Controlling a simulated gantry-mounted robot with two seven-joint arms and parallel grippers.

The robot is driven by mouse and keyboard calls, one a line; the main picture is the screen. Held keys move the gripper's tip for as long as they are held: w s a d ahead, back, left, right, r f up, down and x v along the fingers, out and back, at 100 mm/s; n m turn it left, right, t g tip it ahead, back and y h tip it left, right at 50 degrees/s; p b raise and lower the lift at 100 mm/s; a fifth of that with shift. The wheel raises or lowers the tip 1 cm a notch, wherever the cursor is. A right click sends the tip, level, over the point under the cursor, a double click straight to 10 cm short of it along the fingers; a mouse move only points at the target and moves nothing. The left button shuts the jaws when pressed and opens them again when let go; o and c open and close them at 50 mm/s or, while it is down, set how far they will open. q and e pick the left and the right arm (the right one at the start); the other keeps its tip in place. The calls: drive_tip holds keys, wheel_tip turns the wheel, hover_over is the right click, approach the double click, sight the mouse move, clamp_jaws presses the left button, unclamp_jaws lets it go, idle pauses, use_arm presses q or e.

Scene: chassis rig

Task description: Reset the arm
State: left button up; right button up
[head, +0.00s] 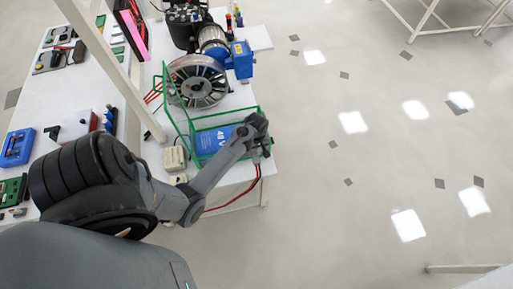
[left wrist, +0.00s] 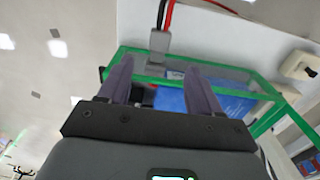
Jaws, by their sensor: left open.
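My left arm reaches in from the lower left of the head view. Its left gripper (head: 262,143) is at the front right corner of a green wire frame (head: 181,108) that holds a blue box (head: 212,139) marked "48 V". In the left wrist view the two fingers of the left gripper (left wrist: 158,66) stand apart, with nothing clearly held between them. A grey connector (left wrist: 159,42) with a red and a black cable shows just past the fingertips, by the green frame rim (left wrist: 225,72). Whether the fingers touch the frame is unclear. My right gripper is not in view.
A finned wheel-like part (head: 199,83), a blue block (head: 242,60) and a motor stand behind the frame. A small beige box (head: 175,158) is left of it. A red cable (head: 236,200) hangs over the white table's edge. Open floor (head: 330,200) lies to the right.

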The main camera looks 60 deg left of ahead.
use_arm(q)
drive_tip(key=shift+r, duration=0.35)
drive_tip(key=shift+s, duration=0.1)
drive_tip(key=s+d+r+m+g+y+p, duration=0.1)
drive_tip(key=s+d+m+p, duration=0.15)
drive_tip(key=s, duration=0.35)
drive_tip(key=s+d+r+m+y+p, duration=0.1)
drive_tip(key=s+d+r+p, duration=0.15)
drive_tip(key=s, duration=0.25)
drive_tip(key=d+r+m+t+h, duration=0.2)
drive_tip(key=d+r+m+t, duration=0.2)
drive_tip(key=d+r+m, duration=0.9)
drive_tip(key=d+r, duration=0.4)
drive_tip(key=r, duration=0.3)
drive_tip(key=shift+d+r+t+p, duration=0.3)
drive_tip(key=shift+d+r+p, duration=0.05)
drive_tip(key=shift+f+m, duration=0.15)
drive_tip(key=shift+m, duration=0.1)
